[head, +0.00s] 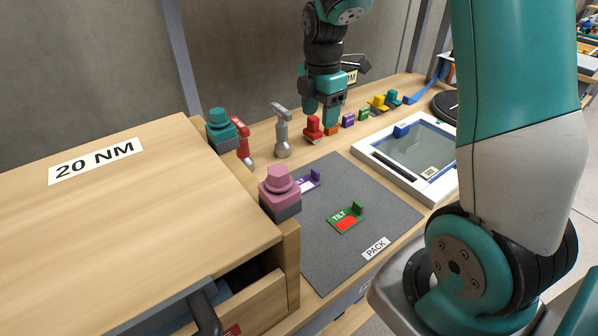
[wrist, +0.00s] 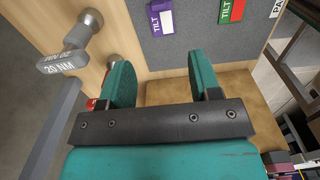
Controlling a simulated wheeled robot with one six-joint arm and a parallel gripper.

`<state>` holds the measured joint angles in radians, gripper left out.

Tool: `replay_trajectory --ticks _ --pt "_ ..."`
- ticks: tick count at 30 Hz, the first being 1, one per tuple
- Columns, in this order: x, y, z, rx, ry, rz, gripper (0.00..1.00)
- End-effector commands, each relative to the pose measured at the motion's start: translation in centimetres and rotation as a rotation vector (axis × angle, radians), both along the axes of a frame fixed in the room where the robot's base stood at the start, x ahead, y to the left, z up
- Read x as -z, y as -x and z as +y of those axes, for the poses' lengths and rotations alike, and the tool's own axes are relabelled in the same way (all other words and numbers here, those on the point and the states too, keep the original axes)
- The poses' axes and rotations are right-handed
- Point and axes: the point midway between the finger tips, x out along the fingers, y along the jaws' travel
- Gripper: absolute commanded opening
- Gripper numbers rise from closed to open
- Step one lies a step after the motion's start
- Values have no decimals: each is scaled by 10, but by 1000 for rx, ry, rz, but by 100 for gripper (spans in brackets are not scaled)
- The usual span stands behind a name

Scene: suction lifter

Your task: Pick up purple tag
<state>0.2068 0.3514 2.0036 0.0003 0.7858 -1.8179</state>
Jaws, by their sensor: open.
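In the head view my gripper (head: 322,112) hangs behind the mat, apart from the purple tag.
The grey mat (head: 340,262) has clear room around the tags. A silver tool (head: 282,132) and a red tool (head: 242,142) stand behind. A white-framed tray (head: 412,155) and several small coloured pieces are right.

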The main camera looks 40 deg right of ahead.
Motion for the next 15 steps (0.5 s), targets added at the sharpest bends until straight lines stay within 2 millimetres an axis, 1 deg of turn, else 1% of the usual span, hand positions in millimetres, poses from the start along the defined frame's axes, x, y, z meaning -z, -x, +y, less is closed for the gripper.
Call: replay_trajectory --ticks 2,5,12,15 --pt "7 0 1 -2 -1 3 57" --pt "24 1 3 -4 -2 7 57" --pt "79 1 3 -4 -2 8 57" --pt "99 1 3 -3 -2 6 57"
